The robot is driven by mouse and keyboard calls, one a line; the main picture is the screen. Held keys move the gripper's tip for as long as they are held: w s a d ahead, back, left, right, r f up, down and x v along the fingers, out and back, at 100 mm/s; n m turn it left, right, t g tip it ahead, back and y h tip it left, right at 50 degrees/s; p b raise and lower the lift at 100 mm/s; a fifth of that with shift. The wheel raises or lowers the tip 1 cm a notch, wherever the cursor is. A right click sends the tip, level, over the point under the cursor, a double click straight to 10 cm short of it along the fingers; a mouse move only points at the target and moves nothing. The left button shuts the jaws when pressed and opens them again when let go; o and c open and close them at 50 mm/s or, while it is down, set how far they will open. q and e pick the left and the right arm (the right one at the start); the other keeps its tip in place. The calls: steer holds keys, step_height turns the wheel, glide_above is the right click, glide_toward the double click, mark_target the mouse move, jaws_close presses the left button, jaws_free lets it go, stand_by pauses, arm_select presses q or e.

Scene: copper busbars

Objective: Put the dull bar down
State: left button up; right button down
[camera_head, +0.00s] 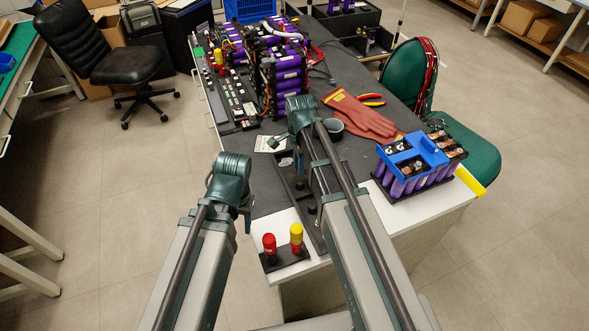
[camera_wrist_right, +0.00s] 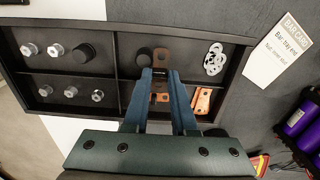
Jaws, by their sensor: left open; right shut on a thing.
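In the right wrist view, my right gripper (camera_wrist_right: 162,74) is shut on a brownish copper bar (camera_wrist_right: 162,57), the dull bar by its colour. It is over the dark compartment tray (camera_wrist_right: 115,97); I cannot tell whether the bar touches the tray floor. A brighter orange copper piece (camera_wrist_right: 160,98) shows between the fingers, and another copper bar (camera_wrist_right: 202,100) lies in the tray to the right. In the head view, the tray (camera_head: 281,167) is partly hidden by my right arm, and the held bar is hidden. My left gripper (camera_head: 243,205) is open, left of the bench.
The tray holds bolts (camera_wrist_right: 56,50), black knobs (camera_wrist_right: 84,52) and washers (camera_wrist_right: 214,58). A white card (camera_wrist_right: 279,50) lies beside it. Red and yellow capped posts (camera_head: 283,259) stand at the front edge. A blue-topped battery module (camera_head: 413,160) and red gloves (camera_head: 362,117) are right.

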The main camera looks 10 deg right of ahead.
steer(key=shift+w+a+f, duration=0.1)
steer(key=shift+w+a, duration=0.1)
steer(key=shift+w, duration=0.3)
steer(key=shift+w+a, duration=0.2)
steer(key=shift+w, duration=0.25)
steer(key=shift+w+a, duration=0.25)
steer(key=shift+w, duration=0.3)
steer(key=f+b, duration=0.3)
steer(key=shift+s+d+f+b, duration=0.1)
steer(key=shift+s+f+b, duration=0.15)
steer(key=shift+f+b, duration=0.1)
steer(key=shift+f, duration=0.1)
steer(key=c, duration=0.7)
jaws_free()
step_height(320, 180, up, 12)
steer(key=p, duration=1.2)
steer(key=shift+r, duration=0.25)
